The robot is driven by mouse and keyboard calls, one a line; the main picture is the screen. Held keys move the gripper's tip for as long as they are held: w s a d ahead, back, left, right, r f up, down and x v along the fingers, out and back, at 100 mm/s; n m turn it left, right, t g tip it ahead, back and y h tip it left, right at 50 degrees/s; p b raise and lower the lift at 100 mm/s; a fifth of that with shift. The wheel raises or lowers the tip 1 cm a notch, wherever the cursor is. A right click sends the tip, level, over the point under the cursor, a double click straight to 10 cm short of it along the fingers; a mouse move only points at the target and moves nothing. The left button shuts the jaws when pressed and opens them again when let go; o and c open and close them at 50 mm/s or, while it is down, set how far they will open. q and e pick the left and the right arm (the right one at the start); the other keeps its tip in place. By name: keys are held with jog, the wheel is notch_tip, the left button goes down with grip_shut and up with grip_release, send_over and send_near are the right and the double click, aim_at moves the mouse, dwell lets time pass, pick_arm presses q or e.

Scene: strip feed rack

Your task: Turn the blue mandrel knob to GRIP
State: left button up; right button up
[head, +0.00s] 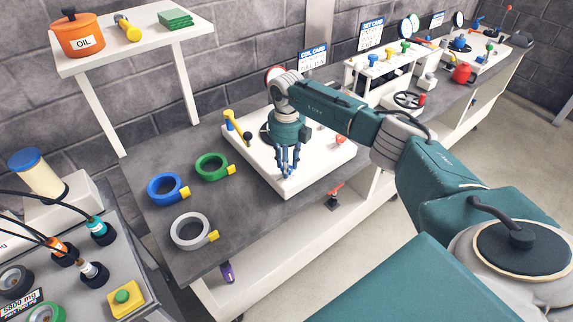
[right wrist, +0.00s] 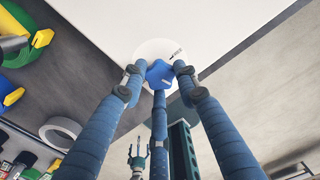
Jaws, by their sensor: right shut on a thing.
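The blue mandrel knob (right wrist: 160,73) shows in the right wrist view on a round white dial at the edge of a white panel. Dark lettering and a mark show on the dial, but I cannot read them. My right gripper (right wrist: 157,82) is shut on the knob, its blue fingers around it. In the head view the right gripper (head: 287,170) points down at the front part of the white panel (head: 315,170), and its fingers hide the knob. My left gripper (right wrist: 138,160) seems to show small and far off in the right wrist view; its jaws are unclear.
Blue (head: 167,188), green (head: 211,167) and grey (head: 191,231) coils lie on the bench left of the panel. A yellow lever (head: 236,126) stands on the panel's back left. A red-handled part (head: 334,194) sits at the bench's front edge.

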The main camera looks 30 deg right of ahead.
jog(key=m, duration=0.3)
jog(key=shift+m, duration=0.4)
jog(key=m, duration=0.3)
jog(key=shift+m+p, duration=0.3)
jog(key=shift+p, duration=0.05)
jog(key=m, duration=0.3)
jog(key=shift+m+p, duration=0.3)
jog(key=shift+p, duration=0.1)
jog(key=shift+m+p, duration=0.55)
jog(key=shift+m, duration=1.45)
jog(key=shift+a, duration=0.1)
jog(key=o, duration=1.2)
